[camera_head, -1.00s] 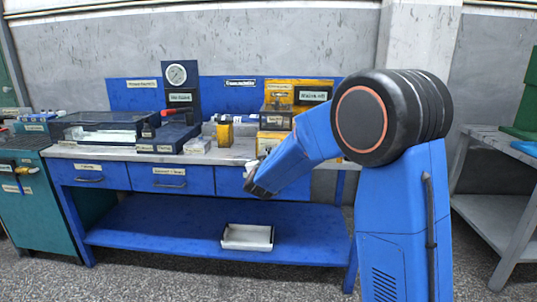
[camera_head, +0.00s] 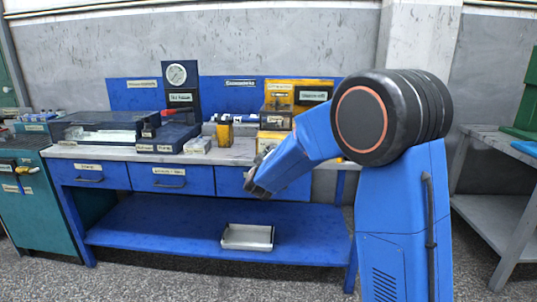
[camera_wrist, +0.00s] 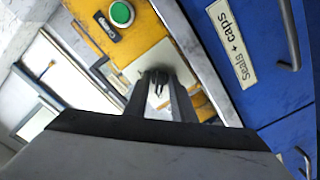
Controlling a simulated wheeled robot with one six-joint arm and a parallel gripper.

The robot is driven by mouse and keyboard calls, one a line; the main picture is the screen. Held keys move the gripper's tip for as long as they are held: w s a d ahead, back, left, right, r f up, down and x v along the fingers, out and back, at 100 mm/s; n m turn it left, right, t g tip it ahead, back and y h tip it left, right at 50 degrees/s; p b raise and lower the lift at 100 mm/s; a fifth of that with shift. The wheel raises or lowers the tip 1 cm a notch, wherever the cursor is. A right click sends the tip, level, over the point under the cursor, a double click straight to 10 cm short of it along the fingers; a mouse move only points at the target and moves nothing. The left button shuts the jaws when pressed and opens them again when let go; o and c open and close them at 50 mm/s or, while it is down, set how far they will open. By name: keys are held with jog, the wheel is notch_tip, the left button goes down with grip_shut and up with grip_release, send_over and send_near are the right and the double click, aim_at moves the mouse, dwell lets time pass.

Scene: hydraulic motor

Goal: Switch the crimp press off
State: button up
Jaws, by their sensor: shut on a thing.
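The yellow crimp press (camera_head: 268,142) stands on the blue workbench, partly hidden behind my arm in the head view. In the wrist view its yellow front (camera_wrist: 148,35) shows a round green button (camera_wrist: 121,14), a dark label and a pale plate (camera_wrist: 150,62). My gripper (camera_wrist: 163,82) is at that plate, its fingers shut on a small pale part that looks like the press's switch. The fingers hide most of this part, and its position cannot be told.
The blue workbench (camera_head: 205,241) has drawers below its top; a "Seals + caps" drawer (camera_wrist: 222,30) is close beside my gripper.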

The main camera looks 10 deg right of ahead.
dwell(0.3)
jog(key=o, duration=0.7)
jog(key=v, duration=1.7)
jog(key=shift+s+a, duration=0.1)
jog(key=shift+s, duration=0.15)
